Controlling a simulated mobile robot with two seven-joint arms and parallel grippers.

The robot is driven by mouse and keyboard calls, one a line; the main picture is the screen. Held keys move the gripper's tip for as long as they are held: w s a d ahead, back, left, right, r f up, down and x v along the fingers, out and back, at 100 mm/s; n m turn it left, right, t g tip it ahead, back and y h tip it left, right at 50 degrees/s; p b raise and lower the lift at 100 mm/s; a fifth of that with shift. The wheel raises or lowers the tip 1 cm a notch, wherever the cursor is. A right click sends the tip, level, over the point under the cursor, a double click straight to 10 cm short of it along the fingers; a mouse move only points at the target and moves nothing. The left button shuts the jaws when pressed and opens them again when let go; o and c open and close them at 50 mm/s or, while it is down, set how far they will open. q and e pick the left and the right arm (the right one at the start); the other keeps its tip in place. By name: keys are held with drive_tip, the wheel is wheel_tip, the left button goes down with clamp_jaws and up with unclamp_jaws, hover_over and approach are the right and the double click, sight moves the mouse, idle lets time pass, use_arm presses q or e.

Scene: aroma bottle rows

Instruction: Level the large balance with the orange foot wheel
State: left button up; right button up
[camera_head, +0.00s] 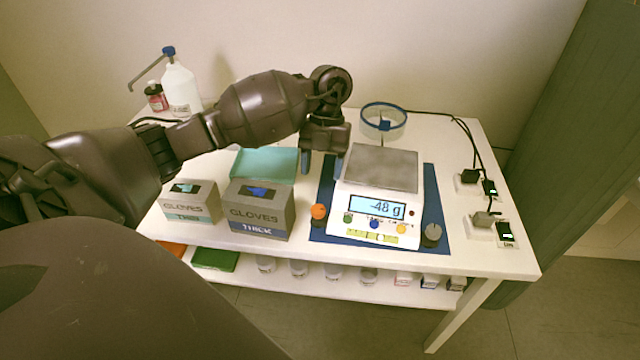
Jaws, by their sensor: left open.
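The large balance (342,222) stands on a blue mat (440,212). It has a grey square pan (382,166) and a lit display (377,208) reading -48 g. A yellow-green level strip (375,237) is on its front; the bubble is too small to read surely. The orange foot wheel (318,213) is at its front left corner and a dark grey wheel (432,233) at its front right. My left gripper (321,166) is open and points down behind the orange wheel, beside the balance's back left corner, apart from the wheel. My right gripper is not in view.
Two glove boxes, THIN (188,206) and THICK (262,212), stand left of the mat, with a teal box (265,164) behind. A clear blue-rimmed ring (384,122) is behind the balance. Plugs and cables (470,176) lie at right. A wash bottle (181,90) stands back left.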

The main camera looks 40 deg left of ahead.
sight(318, 208)
use_arm(q)
drive_tip(key=b+x, duration=0.1)
drive_tip(key=x, duration=0.7)
drive_tip(key=shift+f, duration=0.3)
drive_tip(key=c, duration=0.9)
